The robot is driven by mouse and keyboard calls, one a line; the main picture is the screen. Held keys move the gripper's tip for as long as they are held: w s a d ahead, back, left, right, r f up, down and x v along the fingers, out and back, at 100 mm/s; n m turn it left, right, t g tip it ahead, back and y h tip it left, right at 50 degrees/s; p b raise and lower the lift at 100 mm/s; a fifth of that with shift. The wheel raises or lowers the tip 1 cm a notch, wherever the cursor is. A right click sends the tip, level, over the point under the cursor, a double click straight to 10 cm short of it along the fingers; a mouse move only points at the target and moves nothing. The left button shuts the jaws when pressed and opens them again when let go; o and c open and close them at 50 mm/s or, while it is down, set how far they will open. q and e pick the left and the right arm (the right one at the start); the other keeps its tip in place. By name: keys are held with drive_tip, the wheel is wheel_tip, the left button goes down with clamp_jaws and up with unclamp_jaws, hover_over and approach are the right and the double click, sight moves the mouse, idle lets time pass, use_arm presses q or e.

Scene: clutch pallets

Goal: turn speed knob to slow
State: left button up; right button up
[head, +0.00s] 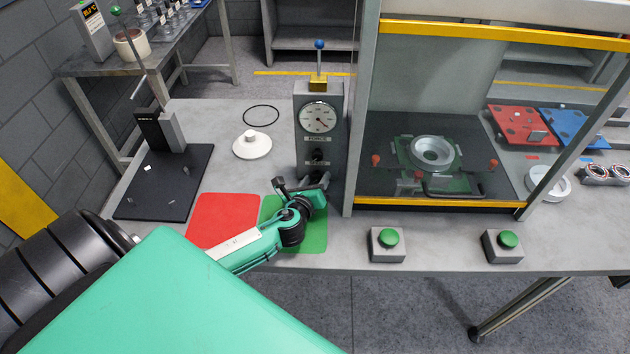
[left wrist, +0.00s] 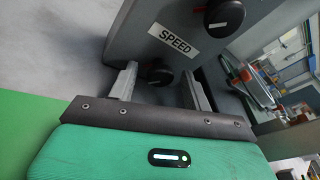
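The grey control box (head: 334,112) stands on the bench with a round gauge and two black knobs on its front. The SPEED label (left wrist: 173,38) sits between the upper knob (left wrist: 225,14) and the lower speed knob (left wrist: 158,72). My left gripper (head: 305,182) is low at the front of the box. In the left wrist view, its two fingers (left wrist: 160,76) are apart, one on each side of the speed knob, with visible gaps. The speed knob's pointer setting cannot be read. My right gripper is not in view.
A red mat (head: 222,218) and a green mat (head: 312,232) lie near my left arm. A white disc (head: 252,147) lies left of the box. A press frame (head: 363,120) stands close on its right. Two green-button boxes (head: 388,247) sit at the front edge.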

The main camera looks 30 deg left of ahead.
use_arm(q)
drive_tip(key=b+v, duration=0.2)
drive_tip(key=v, duration=1.1)
drive_tip(key=shift+s+d+r, duration=0.1)
drive_tip(key=shift+s, duration=0.25)
